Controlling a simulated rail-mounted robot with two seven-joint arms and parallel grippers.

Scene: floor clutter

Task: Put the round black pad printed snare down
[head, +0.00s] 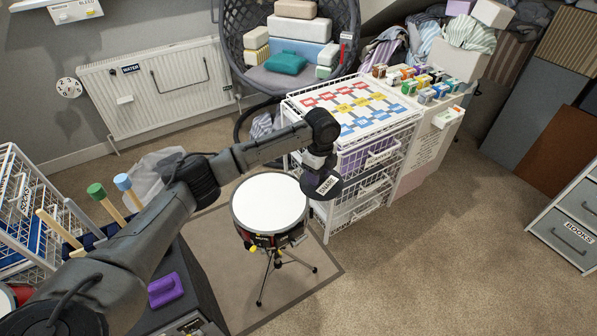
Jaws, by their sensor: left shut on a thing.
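The round black pad printed SNARE (324,187) is tilted, with its white label facing the camera. My left gripper (318,164) is shut on it and holds it in the air. In the picture the pad lies just right of the snare drum (268,202), in front of the white wire drawer unit. The drum has a bare white head and a red shell, and stands on a black tripod. Its height below the pad is hard to judge. The fingertips are mostly hidden by the gripper body and the pad. My right gripper is not in view.
The white wire drawer unit (316,209) stands close to the pad, with a coloured chart (352,107) and small boxes on top. A brown mat (312,283) lies under the drum. A purple block (165,290) and mallets stand at left. Carpet at right is clear.

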